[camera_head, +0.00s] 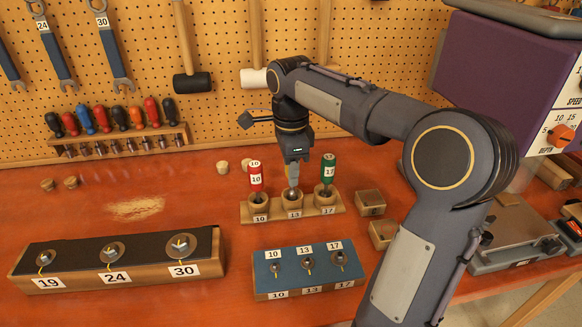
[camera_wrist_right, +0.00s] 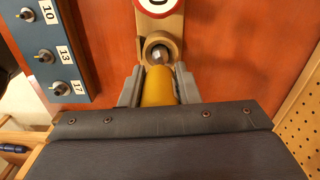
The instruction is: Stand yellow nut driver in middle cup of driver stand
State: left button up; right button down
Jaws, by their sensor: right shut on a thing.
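The driver stand (camera_head: 333,210) is a wooden strip with three cups, labelled 10, 13 and 17. A red driver (camera_head: 256,177) stands in the left cup and a green driver (camera_head: 328,168) in the right cup. My right gripper (camera_head: 293,165) is above the middle cup (camera_head: 292,201), shut on the yellow nut driver (camera_wrist_right: 158,87), which is about upright with its metal end down. That end is at the mouth of the middle cup; how deep it sits is unclear. The fingers hide much of the handle in the head view. My left gripper is not in view.
A blue-topped block (camera_head: 262,268) with bolts stands in front of the stand. A long block (camera_head: 70,277) labelled 19, 24, 30 is at left. Small wooden boxes (camera_head: 370,203) are right of the stand. A rack of drivers (camera_head: 120,143) stands along the pegboard.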

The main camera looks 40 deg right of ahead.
dwell(0.3)
jog(key=shift+f+b, duration=0.7)
jog(key=shift+f, duration=0.4)
jog(key=c, duration=1)
grip_release()
notch_tip(320, 180, up, 10)
jog(key=p, duration=1)
jog(key=shift+r, duration=0.1)
